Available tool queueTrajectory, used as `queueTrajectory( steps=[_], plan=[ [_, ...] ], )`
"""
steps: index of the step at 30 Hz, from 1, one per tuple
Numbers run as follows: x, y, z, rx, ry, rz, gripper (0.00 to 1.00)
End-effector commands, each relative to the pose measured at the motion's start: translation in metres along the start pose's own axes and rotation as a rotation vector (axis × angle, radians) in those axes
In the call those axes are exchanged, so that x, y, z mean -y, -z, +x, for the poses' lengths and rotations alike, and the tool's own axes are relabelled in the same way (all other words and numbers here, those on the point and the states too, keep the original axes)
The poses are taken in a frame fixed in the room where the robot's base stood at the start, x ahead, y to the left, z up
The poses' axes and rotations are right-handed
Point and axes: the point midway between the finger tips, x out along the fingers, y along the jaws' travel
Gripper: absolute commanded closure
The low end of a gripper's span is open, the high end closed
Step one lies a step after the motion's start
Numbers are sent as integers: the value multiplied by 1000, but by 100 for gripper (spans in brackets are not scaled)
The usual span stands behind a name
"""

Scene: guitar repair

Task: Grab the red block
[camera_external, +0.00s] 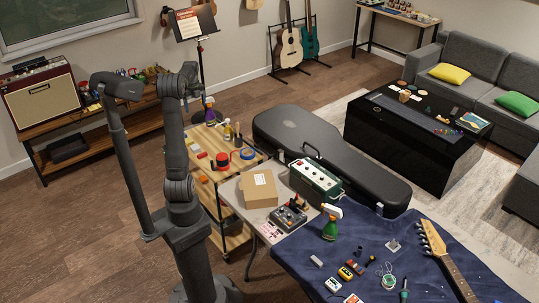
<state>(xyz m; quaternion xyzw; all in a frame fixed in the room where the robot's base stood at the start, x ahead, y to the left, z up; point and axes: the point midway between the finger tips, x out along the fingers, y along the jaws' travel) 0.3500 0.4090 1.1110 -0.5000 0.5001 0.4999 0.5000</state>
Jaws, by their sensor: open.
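A small red piece (202,155) lies on the top of the wooden cart, just right of my arm. A larger red item (222,160) sits next to it on the same top. At this size I cannot tell which of the two is the red block, or their exact shapes. My arm stands to the left of the cart, raised and folded. I cannot make out my gripper's fingers in this view; the arm's own links seem to hide them. I see nothing held.
The wooden cart (235,241) also carries bottles, a blue ring (247,153) and an orange piece (203,179).

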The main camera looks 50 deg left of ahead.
Motion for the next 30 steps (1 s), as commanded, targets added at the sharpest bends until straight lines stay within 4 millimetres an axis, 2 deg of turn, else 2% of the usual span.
queueTrajectory(
  steps=[3,5,9,12,15,20,30],
  plan=[
    [0,0,4,-1,-1,1,18],
    [1,-1,18,-4,-4,3,18],
    [1,-4,82,-9,-7,19,18],
    [-1,-3,120,-6,-5,28,18],
    [-2,-2,142,-4,-3,33,18],
    [-3,-2,169,-4,-3,35,18],
    [-3,-1,241,-4,-3,35,18]
  ],
)
